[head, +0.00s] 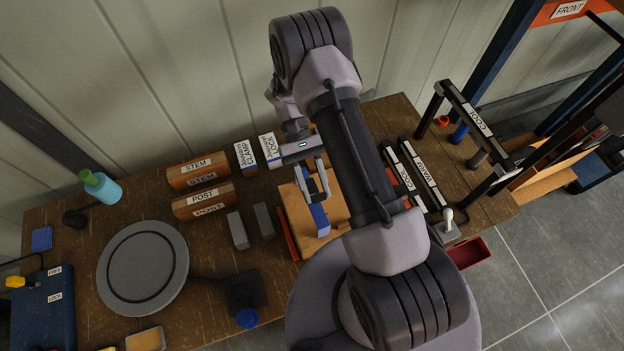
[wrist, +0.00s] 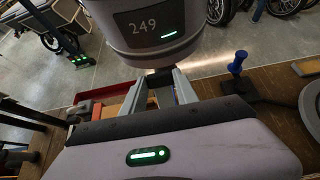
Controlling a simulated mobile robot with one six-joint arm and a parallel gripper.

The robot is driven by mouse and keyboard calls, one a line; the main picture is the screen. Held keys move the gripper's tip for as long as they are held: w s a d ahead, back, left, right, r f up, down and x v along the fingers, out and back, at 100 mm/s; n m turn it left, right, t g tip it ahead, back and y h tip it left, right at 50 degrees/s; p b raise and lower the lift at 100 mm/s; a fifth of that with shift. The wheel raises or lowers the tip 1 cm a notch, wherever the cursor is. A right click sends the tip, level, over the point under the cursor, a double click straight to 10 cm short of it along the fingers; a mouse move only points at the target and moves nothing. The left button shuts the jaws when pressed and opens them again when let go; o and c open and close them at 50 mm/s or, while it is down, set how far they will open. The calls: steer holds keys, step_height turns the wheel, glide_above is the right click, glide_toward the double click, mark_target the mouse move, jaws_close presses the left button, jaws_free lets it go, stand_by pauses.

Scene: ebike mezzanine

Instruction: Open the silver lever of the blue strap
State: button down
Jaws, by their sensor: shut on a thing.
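The blue strap (head: 318,216) runs over a tan wooden block (head: 296,212) on the brown workbench, right of the bench's middle in the head view. My gripper (head: 318,198) is right at the strap, fingers pointing down. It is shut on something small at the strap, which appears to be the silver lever. The lever itself is hidden between the fingers and cannot be made out. In the wrist view my gripper (wrist: 163,98) shows its two grey fingers, with the contact hidden behind the gripper's body. My arm covers the right part of the block.
A round grey plate (head: 143,268) lies further left. COOL and WARM bars (head: 422,174) and a black COOL frame (head: 470,112) stand right. A red bin (head: 468,253) is at the right front edge.

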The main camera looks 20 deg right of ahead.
steer(key=shift+w+r+g, duration=0.1)
steer(key=shift+w+g, duration=0.3)
steer(key=shift+g, duration=0.3)
steer(key=c, duration=0.9)
jaws_free()
steer(key=shift+w, duration=0.1)
steer(key=b+v, duration=0.1)
steer(key=v, duration=0.6)
steer(key=shift+w+r+b, duration=0.15)
steer(key=shift+w+b, duration=0.1)
steer(key=shift+b, duration=0.05)
steer(key=shift+s, duration=0.1)
